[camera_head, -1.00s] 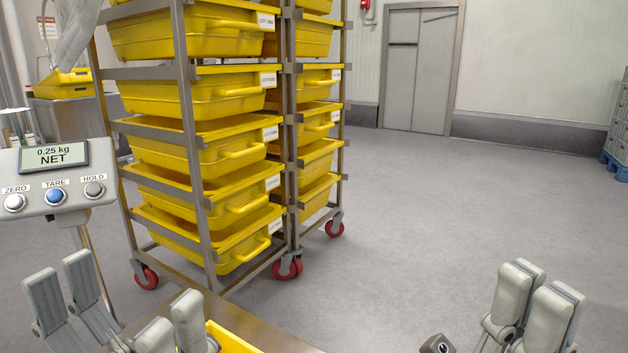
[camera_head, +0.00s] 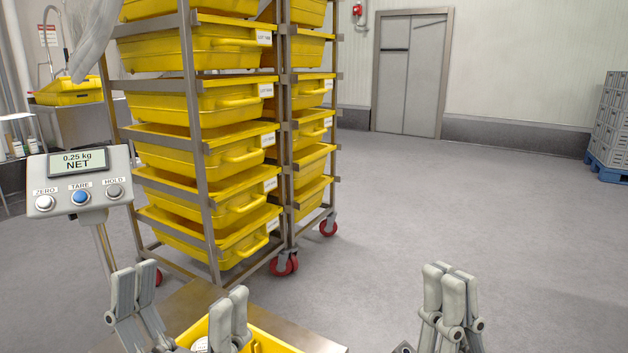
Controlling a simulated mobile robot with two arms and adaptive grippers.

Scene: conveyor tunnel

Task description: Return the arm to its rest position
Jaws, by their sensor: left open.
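My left gripper (camera_head: 182,295) is at the bottom left, with its fingers spread apart and nothing visible between them. It is in front of a yellow bin (camera_head: 268,340) on a steel table (camera_head: 310,338), partly hiding both. Something pale and round lies in the bin, mostly hidden by the fingers. My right gripper (camera_head: 450,272) points up at the bottom right, apart from the table's visible edge. Its fingers appear close together, nothing shows in them, and their opening is unclear from this angle.
A scale display (camera_head: 80,180) reading 0.25 kg stands at left. Behind the table is a wheeled steel rack (camera_head: 200,160) full of yellow bins. A blue pallet (camera_head: 607,170) with grey crates is at far right. The floor (camera_head: 400,200) between is clear.

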